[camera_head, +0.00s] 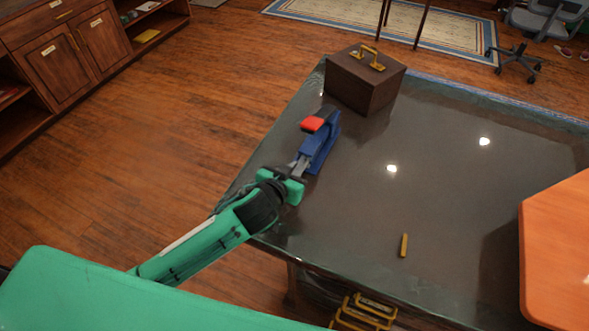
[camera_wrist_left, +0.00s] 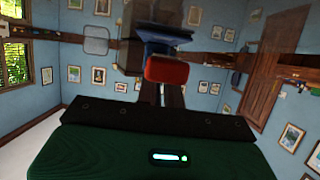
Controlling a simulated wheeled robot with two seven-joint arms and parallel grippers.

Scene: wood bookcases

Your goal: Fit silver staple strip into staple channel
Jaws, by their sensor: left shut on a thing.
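A blue stapler (camera_head: 318,148) with a red cap (camera_head: 313,124) sits on the dark glossy table near its left edge. The wrist view, which looks upside down, shows the red cap (camera_wrist_left: 166,70) and blue stapler body (camera_wrist_left: 160,35) end-on, ahead of the fingers. My left gripper (camera_head: 299,167) reaches in from the lower left and its grey fingers are at the stapler's near end. It is shut on a small greyish piece, seemingly the silver staple strip, mostly hidden by the fingers. Whether the strip touches the channel cannot be told. My right gripper is not in view.
A dark wooden box (camera_head: 364,82) with a gold handle stands beyond the stapler. A small yellow bar (camera_head: 404,245) lies on the table (camera_head: 440,170). An orange panel (camera_head: 560,255) is at the right edge. The table's middle is clear.

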